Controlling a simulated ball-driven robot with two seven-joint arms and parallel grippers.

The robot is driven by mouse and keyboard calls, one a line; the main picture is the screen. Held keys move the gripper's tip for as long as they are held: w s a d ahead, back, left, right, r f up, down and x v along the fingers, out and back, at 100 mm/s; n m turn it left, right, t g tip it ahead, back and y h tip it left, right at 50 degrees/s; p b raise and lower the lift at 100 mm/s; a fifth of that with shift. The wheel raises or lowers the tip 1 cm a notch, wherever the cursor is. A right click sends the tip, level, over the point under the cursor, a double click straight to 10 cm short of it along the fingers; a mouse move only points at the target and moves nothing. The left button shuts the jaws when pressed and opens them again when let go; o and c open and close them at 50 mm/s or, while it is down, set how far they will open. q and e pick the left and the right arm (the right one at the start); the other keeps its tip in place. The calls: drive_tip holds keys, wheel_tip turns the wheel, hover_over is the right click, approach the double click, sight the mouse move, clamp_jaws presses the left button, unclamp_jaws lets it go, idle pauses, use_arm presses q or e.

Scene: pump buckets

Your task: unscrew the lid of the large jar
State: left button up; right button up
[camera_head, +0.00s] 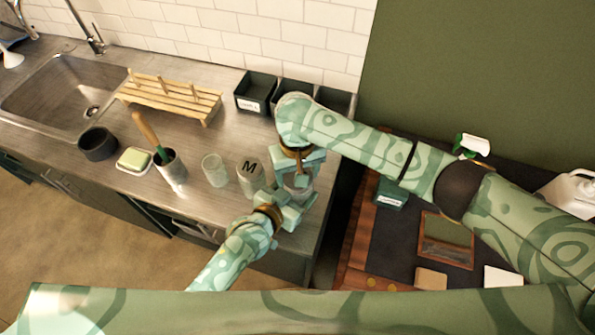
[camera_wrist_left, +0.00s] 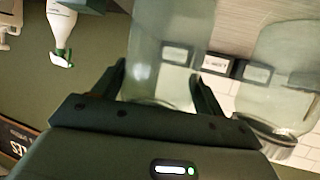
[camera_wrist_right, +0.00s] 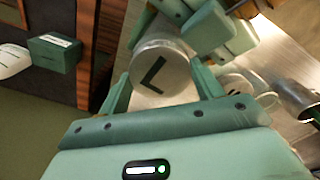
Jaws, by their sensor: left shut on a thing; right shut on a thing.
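The large jar (camera_head: 297,184) stands near the counter's right end, mostly hidden by my grippers in the head view. Its round grey lid (camera_wrist_right: 166,66), marked L, faces my right wrist camera between the fingers of my right gripper (camera_wrist_right: 162,92), which is shut on it from above. My left gripper (camera_wrist_left: 160,88) is shut on the jar's clear glass body (camera_wrist_left: 165,35) from the side, below the lid. Whether the lid has turned or lifted cannot be told.
A jar with an M lid (camera_head: 249,168) stands close left of the large jar, with a smaller clear container (camera_head: 215,170) beyond it. A metal cup (camera_head: 171,172) holds utensils. Dark bins (camera_head: 256,92) stand behind. The counter's right edge is close.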

drive_tip(key=shift+n, duration=0.4)
drive_tip(key=o, duration=1.1)
drive_tip(key=shift+r, duration=2.3)
use_arm(q)
drive_tip(key=o, duration=2)
drive_tip(key=shift+c, duration=0.2)
